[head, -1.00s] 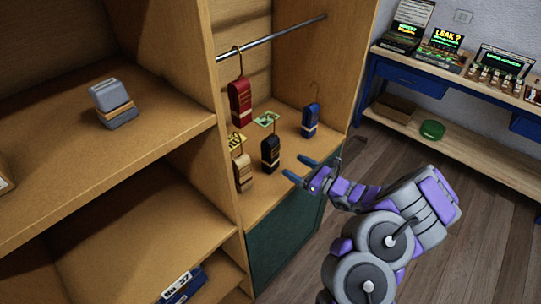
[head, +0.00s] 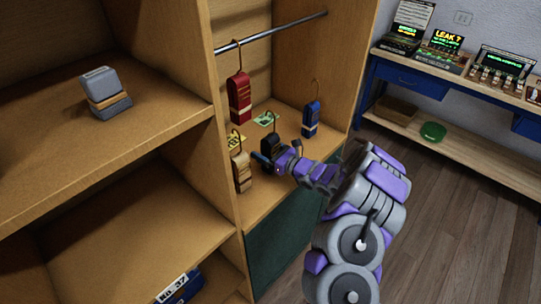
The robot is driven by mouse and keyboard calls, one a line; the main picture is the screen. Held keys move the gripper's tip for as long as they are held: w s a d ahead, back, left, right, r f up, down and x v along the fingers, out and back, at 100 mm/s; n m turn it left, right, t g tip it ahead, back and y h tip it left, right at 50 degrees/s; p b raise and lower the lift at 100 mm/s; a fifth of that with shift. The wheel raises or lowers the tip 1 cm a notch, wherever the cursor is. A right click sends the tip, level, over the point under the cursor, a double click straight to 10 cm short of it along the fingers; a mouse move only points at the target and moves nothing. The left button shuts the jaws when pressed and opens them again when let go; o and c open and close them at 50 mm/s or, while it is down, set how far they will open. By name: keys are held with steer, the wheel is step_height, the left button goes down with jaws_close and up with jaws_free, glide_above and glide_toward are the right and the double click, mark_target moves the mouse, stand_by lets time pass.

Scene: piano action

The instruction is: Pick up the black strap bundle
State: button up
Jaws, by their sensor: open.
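The black strap bundle (head: 270,143) stands on the cabinet shelf, with a tan band and a hook at its top. In the head view its lower part is hidden behind my gripper. My gripper (head: 264,162) is open, with its fingers at the front of the black bundle.
A tan bundle (head: 241,172) stands close on the left. A red bundle (head: 239,97) hangs from the rod (head: 270,34). A blue bundle (head: 310,119) stands at right. The side panel (head: 221,140) bounds the left.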

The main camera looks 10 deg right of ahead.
steer(key=shift+w+a, duration=0.2)
steer(key=shift+a, duration=0.05)
steer(key=shift+c, duration=0.5)
steer(key=shift+d, duration=0.1)
steer(key=c, duration=1.1)
steer(key=shift+r, duration=0.2)
